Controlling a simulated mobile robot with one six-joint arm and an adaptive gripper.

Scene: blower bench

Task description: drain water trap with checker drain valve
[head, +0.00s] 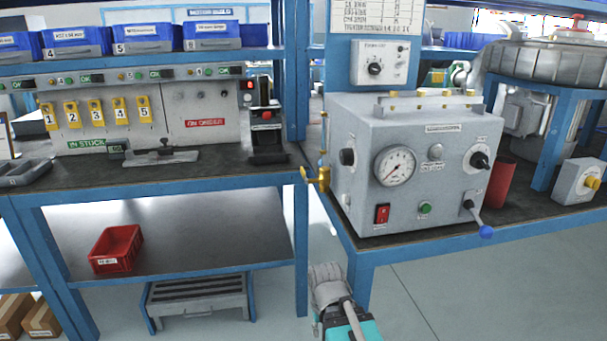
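The checker (420,130) is a grey box with a round gauge, knobs and switches on its sloped front, standing on the blue-framed bench in the middle right. At its left side is a slim upright part that looks like the water trap (323,150). A brass-yellow drain valve (318,179) sits at its lower end, near the bench's left corner. Its handle looks yellow, but is too small to tell whether the valve is open or closed. No water is visible. My gripper is not recognisable in this view.
A left bench (190,180) carries a tag board (90,115) and a black stand (267,135). A narrow gap separates the benches. A grey and teal shape (345,325), possibly mine, rises below the valve. A blue-tipped lever (478,220) projects from the checker's front.

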